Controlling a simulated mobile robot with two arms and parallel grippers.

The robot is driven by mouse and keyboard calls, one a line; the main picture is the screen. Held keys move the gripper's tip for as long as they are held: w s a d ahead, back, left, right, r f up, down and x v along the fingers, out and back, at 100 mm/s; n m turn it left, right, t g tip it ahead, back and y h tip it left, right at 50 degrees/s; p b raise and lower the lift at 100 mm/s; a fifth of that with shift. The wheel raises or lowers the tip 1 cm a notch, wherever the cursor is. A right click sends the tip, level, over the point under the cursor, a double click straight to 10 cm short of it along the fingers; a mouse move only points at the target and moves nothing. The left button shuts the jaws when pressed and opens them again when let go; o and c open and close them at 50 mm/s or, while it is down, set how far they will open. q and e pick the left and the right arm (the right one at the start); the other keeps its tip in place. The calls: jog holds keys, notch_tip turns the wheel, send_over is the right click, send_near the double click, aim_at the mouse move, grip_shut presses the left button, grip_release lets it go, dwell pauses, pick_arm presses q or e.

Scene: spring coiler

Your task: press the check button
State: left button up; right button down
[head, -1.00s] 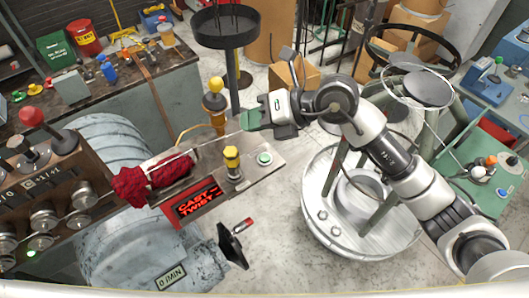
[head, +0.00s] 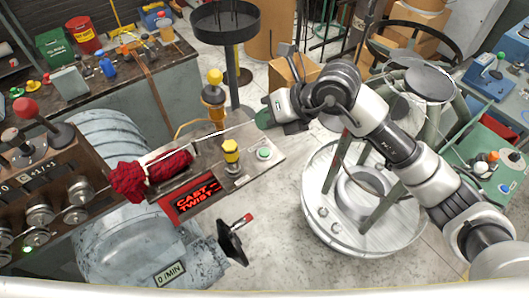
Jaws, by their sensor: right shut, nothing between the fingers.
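A round green button (head: 264,153) in a pale ring sits near the right end of the grey machine plate (head: 211,181). I see no readable label on it, so I cannot tell for sure that it is the check button. My right gripper (head: 264,118) is above and behind it in the picture, apart from it. Its green-tipped fingers are shut and empty, pointing left. A thin pale strand (head: 213,135) runs from the red wound bundle (head: 150,174) toward the fingertips; contact is unclear. My left gripper is not in view.
A yellow-topped post (head: 231,151) stands left of the button, and a taller yellow-knobbed post (head: 214,90) stands behind. A red-lit "CAST TWIST" sign (head: 195,198) and a black crank (head: 231,242) are at the front. A round metal base (head: 324,223) is to the right.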

aim_at(266, 150)
notch_tip(266, 150, down, 6)
jog(key=b, duration=0.3)
jog(key=shift+f+b, duration=0.1)
jog(key=shift+b, duration=0.25)
dwell(1.6)
jog(key=shift+f+b, duration=0.35)
jog(key=shift+b, duration=0.05)
jog(key=shift+f+b, duration=0.35)
jog(key=shift+f, duration=0.05)
dwell(0.5)
jog(key=shift+r, duration=0.1)
jog(key=shift+r+p, duration=0.45)
jog(key=shift+r, duration=0.25)
jog(key=shift+r, duration=0.1)
jog(key=shift+r+p, duration=1.5)
jog(key=shift+r, duration=0.9)
